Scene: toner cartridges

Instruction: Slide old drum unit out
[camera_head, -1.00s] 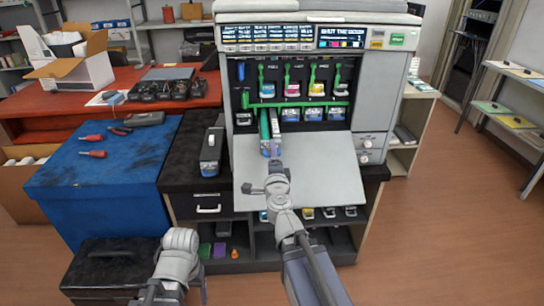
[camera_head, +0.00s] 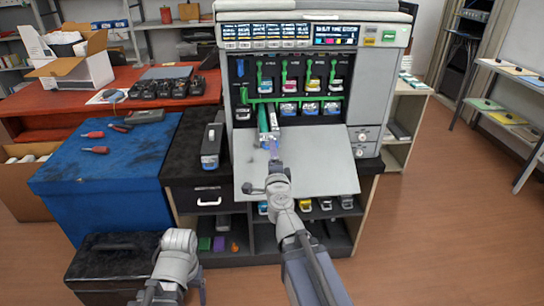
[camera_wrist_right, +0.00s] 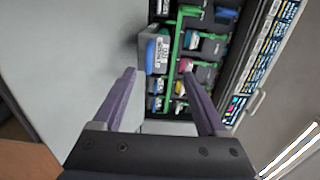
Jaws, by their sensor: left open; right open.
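The old drum unit (camera_head: 264,121), a long green-sided body with a grey end, juts from the printer (camera_head: 290,75) over the lowered door (camera_head: 310,165). In the right wrist view its grey, labelled end with a blue patch (camera_wrist_right: 152,50) lies just beyond the fingertips. My right gripper (camera_head: 273,148) is open in front of that end. Its two purple fingers (camera_wrist_right: 159,74) stand apart with nothing between them. My left gripper (camera_head: 172,275) is low at bottom left, away from the printer; its fingertips are hard to make out.
A similar dark unit (camera_head: 211,146) lies on the black counter left of the printer. Colour cartridges (camera_head: 311,84) and green levers fill the printer bay. A blue bench (camera_head: 105,170) with tools stands left. The floor at right is clear.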

